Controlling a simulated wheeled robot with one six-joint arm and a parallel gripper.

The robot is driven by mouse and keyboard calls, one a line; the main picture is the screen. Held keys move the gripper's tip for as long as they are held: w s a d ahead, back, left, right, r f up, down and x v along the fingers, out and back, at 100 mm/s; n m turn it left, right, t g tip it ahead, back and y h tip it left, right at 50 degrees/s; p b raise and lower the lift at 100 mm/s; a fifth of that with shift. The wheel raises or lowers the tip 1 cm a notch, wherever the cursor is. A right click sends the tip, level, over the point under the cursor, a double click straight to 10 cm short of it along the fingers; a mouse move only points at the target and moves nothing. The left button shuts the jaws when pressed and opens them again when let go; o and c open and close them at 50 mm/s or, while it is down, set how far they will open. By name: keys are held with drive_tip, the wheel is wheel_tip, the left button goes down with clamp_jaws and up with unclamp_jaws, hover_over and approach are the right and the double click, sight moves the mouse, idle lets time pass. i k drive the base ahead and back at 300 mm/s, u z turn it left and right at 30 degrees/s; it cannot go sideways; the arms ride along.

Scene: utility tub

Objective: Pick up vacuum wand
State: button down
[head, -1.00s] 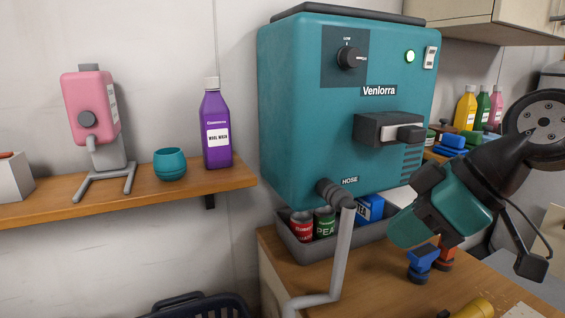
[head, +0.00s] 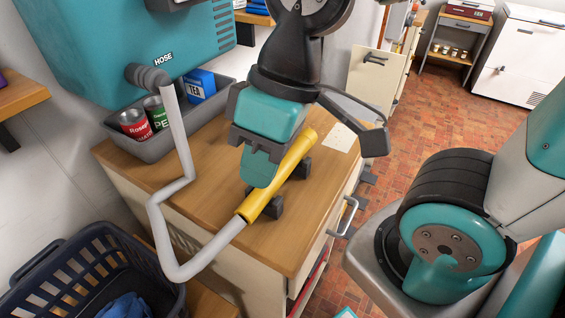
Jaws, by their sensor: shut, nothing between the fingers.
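The vacuum wand (head: 294,160) is a yellow tube lying diagonally on the wooden counter top, with its near end joined to a grey hose (head: 214,246). Dark blocks (head: 268,205) sit beside and under it. My gripper (head: 261,172), teal and black, points down in front of the wand's middle in the head view and hides part of it. It is shut with nothing held. I cannot tell whether its tips touch the wand. The hose bends up to the HOSE outlet (head: 148,77) of the teal Venlorra machine (head: 110,45).
A grey bin (head: 165,141) with cans and a blue tea box (head: 200,84) stands at the counter's back. A dark laundry basket (head: 88,262) is at lower left. A drawer handle (head: 345,215) juts from the counter's right side. Brick floor (head: 440,110) lies open to the right.

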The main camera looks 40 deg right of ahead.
sight(253, 204)
drive_tip(key=u, duration=0.05)
drive_tip(key=k, duration=0.5)
drive_tip(key=z, duration=1.95)
drive_tip(key=k, duration=1.1)
drive_tip(key=u, duration=1.2)
drive_tip(key=i, duration=1)
